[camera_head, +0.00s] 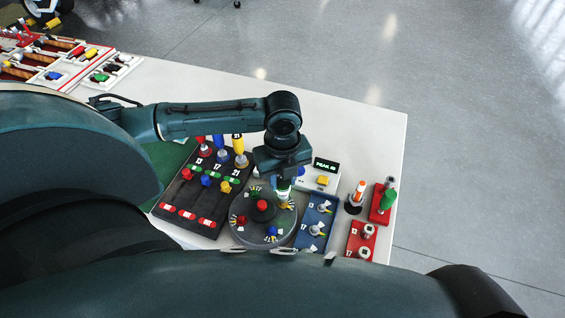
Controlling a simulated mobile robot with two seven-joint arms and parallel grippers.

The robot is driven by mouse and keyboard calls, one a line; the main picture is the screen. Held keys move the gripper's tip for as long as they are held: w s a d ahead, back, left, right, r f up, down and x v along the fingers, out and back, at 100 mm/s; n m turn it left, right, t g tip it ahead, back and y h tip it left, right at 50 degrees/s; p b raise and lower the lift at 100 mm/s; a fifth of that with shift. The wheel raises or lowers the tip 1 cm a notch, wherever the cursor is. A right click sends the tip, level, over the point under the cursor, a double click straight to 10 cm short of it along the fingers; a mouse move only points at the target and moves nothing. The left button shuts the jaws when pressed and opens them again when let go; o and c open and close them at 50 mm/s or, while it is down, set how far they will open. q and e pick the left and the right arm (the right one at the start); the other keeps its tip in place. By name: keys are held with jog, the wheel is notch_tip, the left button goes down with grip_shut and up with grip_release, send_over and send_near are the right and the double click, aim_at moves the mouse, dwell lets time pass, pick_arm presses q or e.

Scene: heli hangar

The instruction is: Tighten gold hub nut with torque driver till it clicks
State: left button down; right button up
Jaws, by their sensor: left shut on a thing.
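My left gripper (283,176) is over the right side of a round grey hub (248,232), pointing down. It is shut on an upright tool with a white and green lower part (283,188), which looks like the torque driver; the gripper hides its upper part. The tool's lower end is close to the hub's right edge; I cannot tell whether it touches a nut. A small yellow-gold piece, perhaps the gold hub nut (286,205), shows just below the tool. The hub also bears a red centre knob (262,205) and red and blue nuts. My right gripper is not in view.
A dark rack (187,200) with red, blue and yellow-handled tools stands left of the hub. A small display box (325,172), a blue tray (311,231), red blocks (361,241) and an orange-white tool (357,195) stand to the right. The white table (350,125) is clear behind.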

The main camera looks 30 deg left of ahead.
pick_arm(q)
jog(key=shift+r, duration=0.3)
jog(key=shift+r, duration=1.95)
